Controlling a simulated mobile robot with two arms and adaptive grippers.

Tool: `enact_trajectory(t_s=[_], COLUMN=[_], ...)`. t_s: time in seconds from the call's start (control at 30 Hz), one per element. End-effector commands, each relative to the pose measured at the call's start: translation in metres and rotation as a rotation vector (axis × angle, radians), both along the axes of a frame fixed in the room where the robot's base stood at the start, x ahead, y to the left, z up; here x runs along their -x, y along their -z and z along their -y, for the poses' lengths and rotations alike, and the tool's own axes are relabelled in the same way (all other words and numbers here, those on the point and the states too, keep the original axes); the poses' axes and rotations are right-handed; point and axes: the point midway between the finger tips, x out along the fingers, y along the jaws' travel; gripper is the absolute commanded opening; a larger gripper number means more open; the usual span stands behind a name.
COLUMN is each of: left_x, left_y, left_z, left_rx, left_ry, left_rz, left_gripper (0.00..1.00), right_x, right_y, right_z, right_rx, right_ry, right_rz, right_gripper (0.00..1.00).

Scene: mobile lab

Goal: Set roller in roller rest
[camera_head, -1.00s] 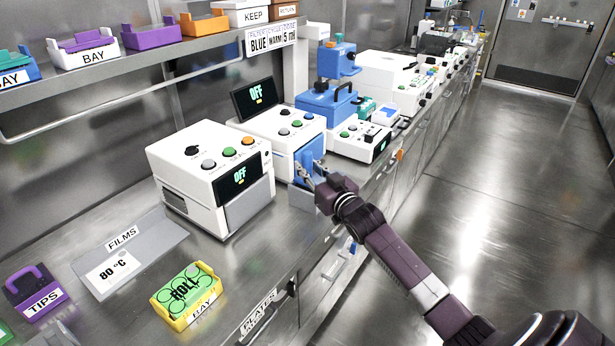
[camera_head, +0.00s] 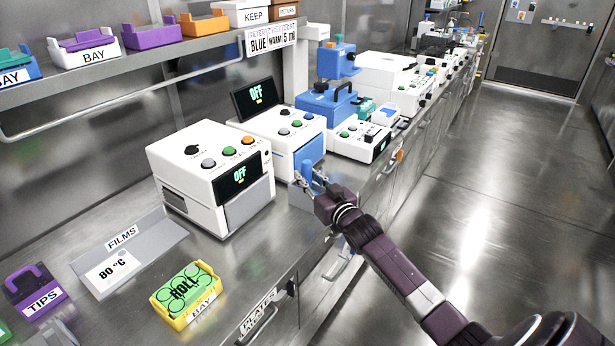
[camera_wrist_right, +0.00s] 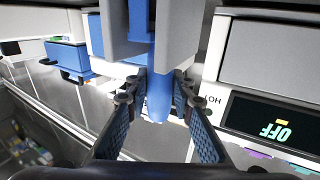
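The blue roller (camera_head: 308,172) stands at a small grey block-like rest (camera_head: 300,197), near the counter's front edge in front of the middle white machine. In the right wrist view, its blue handle (camera_wrist_right: 158,92) hangs between two grey walls of the rest (camera_wrist_right: 184,45), pointing toward me. My right gripper (camera_head: 313,185) is at the handle. In the right wrist view, its two fingers (camera_wrist_right: 158,103) stand on either side of the handle, with gaps showing, so it looks open around it. How deep the roller sits is partly hidden. My left gripper is not in view.
A white machine (camera_head: 205,170) reading OFF stands left of the rest; another white machine (camera_head: 290,135) stands behind. A FILMS tray (camera_head: 165,243), yellow ROLL BAY tray (camera_head: 213,302) and purple TIPS box (camera_head: 38,298) lie front left. The floor to the right is clear.

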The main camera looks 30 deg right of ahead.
Motion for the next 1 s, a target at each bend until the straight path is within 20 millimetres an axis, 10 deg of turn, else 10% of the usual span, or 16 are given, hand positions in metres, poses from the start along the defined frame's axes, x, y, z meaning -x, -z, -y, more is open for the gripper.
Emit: enact_trajectory(t_s=[0.57,1.0], left_x=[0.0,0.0], left_y=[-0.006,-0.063], left_z=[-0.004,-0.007], left_rx=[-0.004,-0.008], left_ry=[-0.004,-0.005], left_rz=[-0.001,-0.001], left_gripper=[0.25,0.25], right_x=[0.001,0.08], right_y=[-0.006,-0.011], right_z=[0.0,-0.007], right_rx=[-0.001,-0.004], right_ry=[0.001,0.002], right_rz=[-0.013,-0.018], right_gripper=[0.38,0.38])
